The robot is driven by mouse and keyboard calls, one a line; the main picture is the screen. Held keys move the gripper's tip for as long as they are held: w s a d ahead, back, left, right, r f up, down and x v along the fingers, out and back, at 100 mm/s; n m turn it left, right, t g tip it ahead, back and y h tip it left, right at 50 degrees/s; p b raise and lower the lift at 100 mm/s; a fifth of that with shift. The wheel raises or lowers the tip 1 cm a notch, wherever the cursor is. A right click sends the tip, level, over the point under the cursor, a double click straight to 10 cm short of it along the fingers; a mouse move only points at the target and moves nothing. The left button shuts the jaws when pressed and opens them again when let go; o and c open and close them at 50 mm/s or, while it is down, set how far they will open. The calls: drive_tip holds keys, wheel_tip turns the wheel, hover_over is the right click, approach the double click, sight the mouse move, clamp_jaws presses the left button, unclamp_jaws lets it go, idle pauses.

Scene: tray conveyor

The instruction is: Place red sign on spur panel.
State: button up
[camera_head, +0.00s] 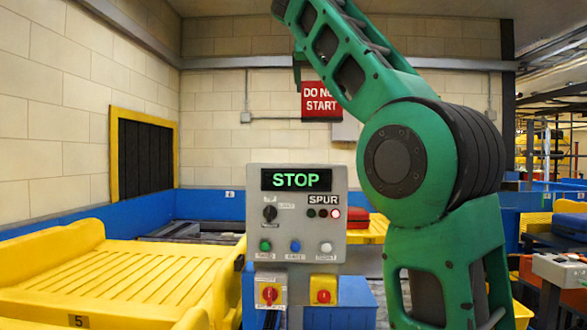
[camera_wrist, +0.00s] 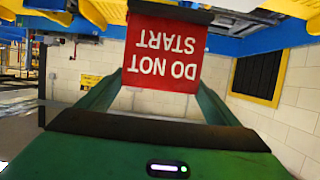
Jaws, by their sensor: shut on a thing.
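The red sign (camera_head: 321,103) reads "DO NOT START" and hangs upright in the head view, above and behind the spur panel, partly covered by my green arm. In the wrist view the red sign (camera_wrist: 163,55) appears upside down, with a dark strip along its top edge. My gripper (camera_wrist: 160,88) is shut on it; the contact itself is hard to see. The grey spur panel (camera_head: 340,228) has a lit green "STOP" display, a "SPUR" label, a black selector knob and green, blue and white buttons. The sign is apart from the panel in the head view.
Two yellow boxes with red knobs (camera_head: 323,290) sit below the panel. A yellow slatted conveyor tray (camera_head: 130,280) fills the left. A yellow-framed dark opening (camera_head: 143,155) is in the block wall. A red case (camera_head: 357,227) lies behind the panel.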

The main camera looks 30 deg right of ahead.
drive_tip(key=shift+w+a, duration=0.2)
drive_tip(key=shift+a, duration=0.15)
drive_tip(key=shift+w+d+f, duration=0.1)
drive_tip(key=shift+w+f, duration=0.05)
drive_tip(key=shift+w, duration=0.05)
drive_tip(key=w+d+f, duration=0.6)
drive_tip(key=w+f, duration=0.3)
drive_tip(key=f, duration=0.1)
drive_tip(key=shift+d+f, duration=0.15)
drive_tip(key=shift+f, duration=0.25)
drive_tip(key=shift+f, duration=0.1)
drive_tip(key=o, duration=1.3)
drive_tip(key=shift+w, duration=0.1)
